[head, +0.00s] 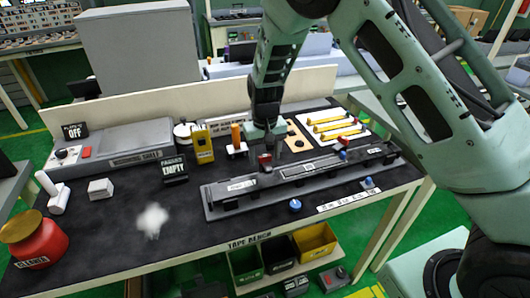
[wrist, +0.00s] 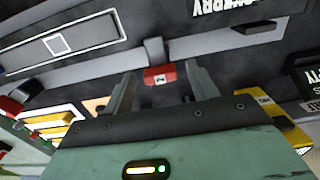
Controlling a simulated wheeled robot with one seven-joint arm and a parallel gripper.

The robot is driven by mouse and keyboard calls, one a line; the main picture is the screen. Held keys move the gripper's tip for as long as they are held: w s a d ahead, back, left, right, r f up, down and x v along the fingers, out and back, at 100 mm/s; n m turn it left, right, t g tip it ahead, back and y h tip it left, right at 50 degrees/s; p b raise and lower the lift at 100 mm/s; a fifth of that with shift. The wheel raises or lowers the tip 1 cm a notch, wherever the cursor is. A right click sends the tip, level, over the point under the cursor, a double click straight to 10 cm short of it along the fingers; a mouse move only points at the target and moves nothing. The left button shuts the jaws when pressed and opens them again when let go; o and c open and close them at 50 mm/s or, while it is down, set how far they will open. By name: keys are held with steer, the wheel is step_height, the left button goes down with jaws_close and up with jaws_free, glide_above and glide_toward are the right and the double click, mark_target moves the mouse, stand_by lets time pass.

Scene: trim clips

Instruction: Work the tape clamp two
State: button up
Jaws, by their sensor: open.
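A long dark tape fixture (head: 225,205) lies along the front right of the bench. A small red clamp tab (head: 264,159) stands at its rear edge; it also shows in the wrist view (wrist: 160,76), with a small white mark too small to read. I cannot tell whether it is clamp two. My gripper (head: 267,135) hangs just above the red tab. In the wrist view its two fingers (wrist: 162,88) are apart, with the tab appearing between and just beyond their tips. No contact is visible. Another red tab (head: 343,141) sits farther right along the fixture.
Behind the fixture stand a yellow box (head: 202,145), an orange-topped item (head: 236,138) and a white tray with yellow tools (head: 335,127). A blue knob (head: 295,205) sits in front. A red jar (head: 33,240) and white powder (head: 152,221) are left.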

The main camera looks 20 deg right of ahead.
steer(key=c, duration=1)
steer(key=shift+n, duration=0.3)
steer(key=n+b, duration=0.1)
steer(key=n, duration=0.1)
steer(key=shift+n, duration=0.3)
steer(key=n+b, duration=0.1)
steer(key=n, duration=0.2)
steer(key=shift+n, duration=0.3)
steer(key=n, duration=0.3)
steer(key=shift+w, duration=0.1)
steer(key=shift+r+n, duration=0.1)
steer(key=shift+n, duration=1.8)
